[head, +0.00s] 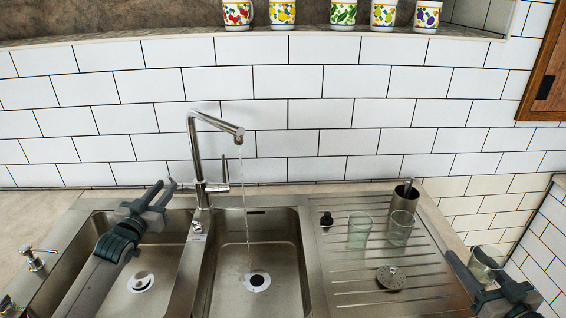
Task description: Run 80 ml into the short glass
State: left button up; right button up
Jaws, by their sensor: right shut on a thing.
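The tap (213,125) is running; a thin stream of water (246,215) falls into the right basin (285,240). My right gripper (480,268) is shut on a clear glass (487,261) at the right, beyond the drainboard and away from the stream. Whether the held glass contains water cannot be told. Two more clear glasses stand on the drainboard, one on the left (359,231) and one on the right (400,228). My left gripper (164,187) is open and empty over the back of the left basin (75,285), left of the tap.
A metal cup (404,198) with a utensil stands at the back of the drainboard (345,290). A round strainer (390,278) and a black stopper (326,219) lie there too. Several patterned mugs (343,12) line the shelf above.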

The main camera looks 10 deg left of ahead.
pick_arm(q)
jog(key=w+p, duration=0.1)
jog(key=w, duration=0.8)
jog(key=shift+a, duration=0.1)
grip_shut()
dwell(1.4)
